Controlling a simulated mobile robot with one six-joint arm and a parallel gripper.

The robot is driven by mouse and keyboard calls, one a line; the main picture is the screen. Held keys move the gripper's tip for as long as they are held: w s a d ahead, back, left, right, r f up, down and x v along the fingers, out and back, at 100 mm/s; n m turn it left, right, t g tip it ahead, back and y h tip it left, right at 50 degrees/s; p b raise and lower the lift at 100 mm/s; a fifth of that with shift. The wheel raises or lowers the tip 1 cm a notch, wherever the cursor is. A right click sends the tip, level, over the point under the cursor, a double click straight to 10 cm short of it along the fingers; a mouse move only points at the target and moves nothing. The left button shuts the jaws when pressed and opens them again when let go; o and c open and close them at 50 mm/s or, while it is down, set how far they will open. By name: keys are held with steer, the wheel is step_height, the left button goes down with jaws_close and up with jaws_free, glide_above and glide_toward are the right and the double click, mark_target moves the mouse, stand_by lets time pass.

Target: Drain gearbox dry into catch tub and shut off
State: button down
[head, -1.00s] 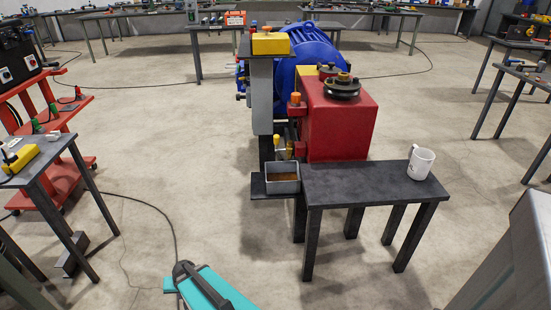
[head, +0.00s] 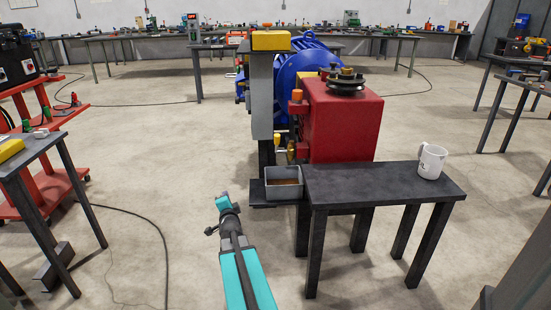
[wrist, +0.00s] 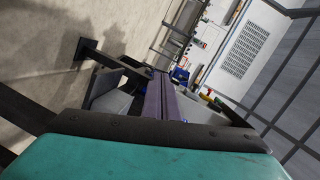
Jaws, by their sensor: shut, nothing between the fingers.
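The red gearbox (head: 345,125) stands behind the dark bench, a black pulley (head: 346,86) on top. Yellow drain fittings (head: 285,149) are on its left side, above the grey catch tub (head: 270,190). The tub sits on a low dark shelf and holds brown liquid. I cannot make out a falling stream or the valve's setting. My gripper (head: 222,200) is in front of and left of the tub, apart from it, small in the head view. In the wrist view its fingers (wrist: 162,85) look closed together with nothing held.
A dark bench (head: 390,183) with a white mug (head: 432,161) stands right of the tub. A grey post with a yellow top (head: 271,41) rises behind the tub, beside a blue motor (head: 308,62). A table and red cart (head: 45,185) are at left.

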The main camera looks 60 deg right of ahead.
steer(key=s+d+r+m+g+h+b, duration=0.3)
steer(key=s+d+r+m+h+b, duration=0.3)
steer(key=s+d+r, duration=0.4)
steer(key=s+d+m+h, duration=0.1)
steer(key=s+d+m, duration=0.1)
steer(key=s+d, duration=0.1)
steer(key=shift+d+h, duration=0.3)
steer(key=shift+d, duration=0.15)
steer(key=shift+d, duration=0.1)
steer(key=b, duration=0.3)
glide_toward(276, 141)
steer(key=shift+x, duration=3.2)
steer(key=shift+r+p, duration=0.1)
steer(key=shift+p, duration=0.3)
steer(key=shift+r+p, duration=0.1)
steer(key=shift+p, duration=0.55)
